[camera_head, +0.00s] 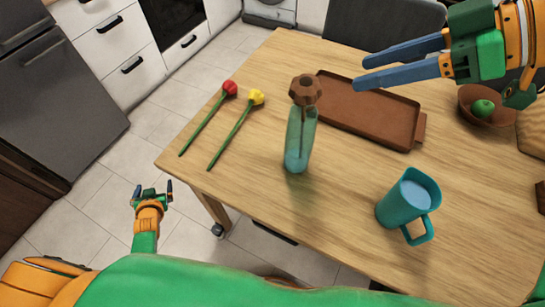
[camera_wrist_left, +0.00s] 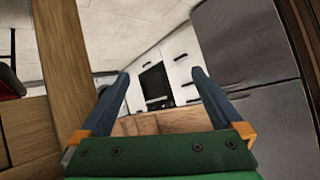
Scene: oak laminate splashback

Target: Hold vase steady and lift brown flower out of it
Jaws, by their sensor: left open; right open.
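A translucent teal vase (camera_head: 300,145) stands upright on the wooden table in the head view. A brown flower (camera_head: 306,90) sits in it, its head above the rim and its stem showing faintly through the glass. My right gripper (camera_head: 362,72) is open and empty, above the table's far side, up and to the right of the flower. My left gripper (camera_head: 153,192) is open and empty, low beyond the table's left edge and well away from the vase. In the left wrist view its two blue fingers (camera_wrist_left: 157,85) are spread with nothing between them.
On the table (camera_head: 265,215) lie a red flower (camera_head: 229,88) and a yellow flower (camera_head: 256,97), left of the vase. A brown tray (camera_head: 365,125) is behind it. A teal pitcher (camera_head: 405,205) stands right of it. A bowl (camera_head: 476,98) with a green apple (camera_head: 483,107) is far right.

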